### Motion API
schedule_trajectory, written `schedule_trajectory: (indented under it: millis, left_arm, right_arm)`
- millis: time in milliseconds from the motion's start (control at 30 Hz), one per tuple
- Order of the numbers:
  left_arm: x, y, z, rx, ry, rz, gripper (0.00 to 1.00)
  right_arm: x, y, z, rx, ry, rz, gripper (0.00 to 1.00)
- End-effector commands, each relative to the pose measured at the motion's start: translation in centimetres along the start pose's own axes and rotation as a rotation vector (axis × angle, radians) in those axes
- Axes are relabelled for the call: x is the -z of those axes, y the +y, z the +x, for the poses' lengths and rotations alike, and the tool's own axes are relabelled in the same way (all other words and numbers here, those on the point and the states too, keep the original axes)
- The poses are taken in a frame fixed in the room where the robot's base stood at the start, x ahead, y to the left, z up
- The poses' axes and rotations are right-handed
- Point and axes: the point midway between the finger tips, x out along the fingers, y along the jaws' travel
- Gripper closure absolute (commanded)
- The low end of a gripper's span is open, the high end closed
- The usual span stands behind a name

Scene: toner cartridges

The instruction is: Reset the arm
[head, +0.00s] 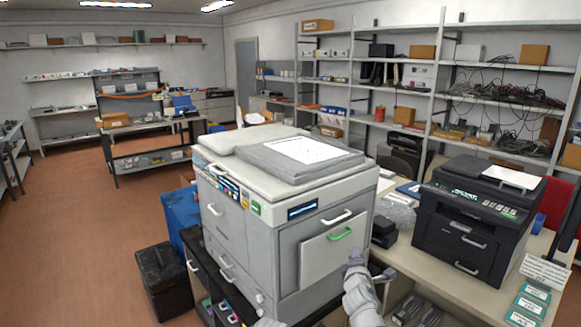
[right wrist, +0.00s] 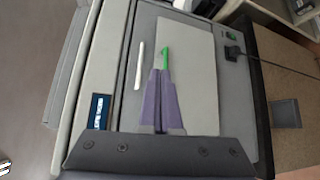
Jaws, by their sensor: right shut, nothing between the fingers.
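My right gripper (head: 355,256) is in front of the large grey copier (head: 255,240), just below and right of the green handle (head: 340,234) on its front panel (head: 318,262). In the right wrist view the two purple-grey fingers (right wrist: 160,73) are together with nothing between them. Their tips overlap the near end of the green handle (right wrist: 166,58) in that view; I cannot tell whether they touch it. The panel looks flush or nearly flush with the copier face. My left gripper is not in view.
A black printer (head: 470,225) stands on the table (head: 455,285) to the right. Black cartridges (head: 415,312) lie in the lower front. A black bin (head: 163,280) stands on the floor left of the copier. Shelves line the back wall. The floor at left is open.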

Motion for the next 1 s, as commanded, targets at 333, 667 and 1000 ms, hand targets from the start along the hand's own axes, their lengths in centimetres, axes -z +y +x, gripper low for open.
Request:
schedule_trajectory:
  millis: [333,667,1000]
  left_arm:
    - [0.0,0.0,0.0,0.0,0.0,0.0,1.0]
    - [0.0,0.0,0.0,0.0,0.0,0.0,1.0]
    - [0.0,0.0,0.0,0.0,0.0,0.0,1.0]
  right_arm:
    - [6.6,-15.4,-12.9,0.739,-0.331,0.751,1.0]
    - [11.5,-21.2,-26.9,1.229,-0.653,0.935,1.0]
    - [12.0,-21.5,-29.1,1.299,-0.714,0.938,1.0]
